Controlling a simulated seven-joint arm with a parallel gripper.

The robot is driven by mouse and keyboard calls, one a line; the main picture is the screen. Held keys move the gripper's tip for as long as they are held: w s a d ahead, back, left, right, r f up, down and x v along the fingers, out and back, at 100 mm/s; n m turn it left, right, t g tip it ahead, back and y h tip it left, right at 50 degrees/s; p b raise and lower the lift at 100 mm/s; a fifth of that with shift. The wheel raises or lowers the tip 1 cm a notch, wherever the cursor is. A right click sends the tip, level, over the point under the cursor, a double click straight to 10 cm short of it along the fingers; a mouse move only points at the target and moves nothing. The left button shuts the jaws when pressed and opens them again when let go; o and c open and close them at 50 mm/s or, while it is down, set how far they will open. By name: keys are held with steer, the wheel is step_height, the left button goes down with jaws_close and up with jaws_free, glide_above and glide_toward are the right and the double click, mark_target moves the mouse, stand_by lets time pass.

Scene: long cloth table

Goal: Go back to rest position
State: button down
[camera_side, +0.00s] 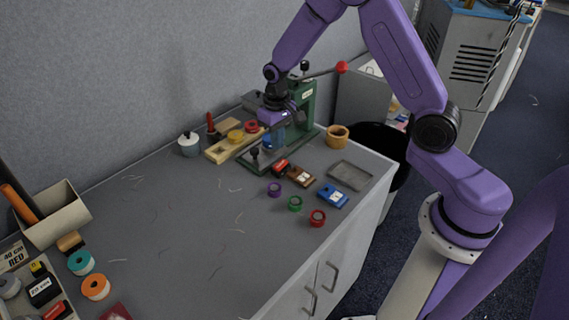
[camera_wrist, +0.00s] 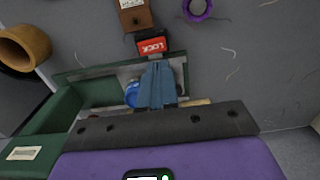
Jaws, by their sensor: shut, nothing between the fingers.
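My gripper (camera_side: 277,145) is at the green lever press, low over its base and in front of its upright. In the wrist view its two blue-grey fingers (camera_wrist: 156,85) are together with nothing between them. The green press (camera_side: 307,103) has a lever with a red knob (camera_side: 342,67) reaching up to the right. A blue round piece (camera_wrist: 132,94) shows beside the fingers in the wrist view, partly hidden by them. A red and black LOCK block (camera_wrist: 152,46) lies just beyond the fingertips.
Near the press are a wooden cup (camera_side: 337,138), a wooden board with rings (camera_side: 222,150), a white-lidded pot (camera_side: 188,145), a brown block (camera_side: 300,177), a blue block (camera_side: 332,196), several small rings (camera_side: 295,203) and a grey tray (camera_side: 350,176). The table's middle is mostly clear.

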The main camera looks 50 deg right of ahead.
steer(key=s+a+r+n, duration=0.4)
steer(key=s+r, duration=0.2)
steer(key=s, duration=0.5)
steer(key=s+a+r+n, duration=0.5)
steer(key=s+r, duration=0.1)
steer(key=s, duration=0.5)
steer(key=s+d+r+n, duration=0.2)
steer(key=s+d+n, duration=0.1)
steer(key=s, duration=0.7)
steer(key=shift+d+n, duration=0.25)
steer(key=shift+n, duration=0.05)
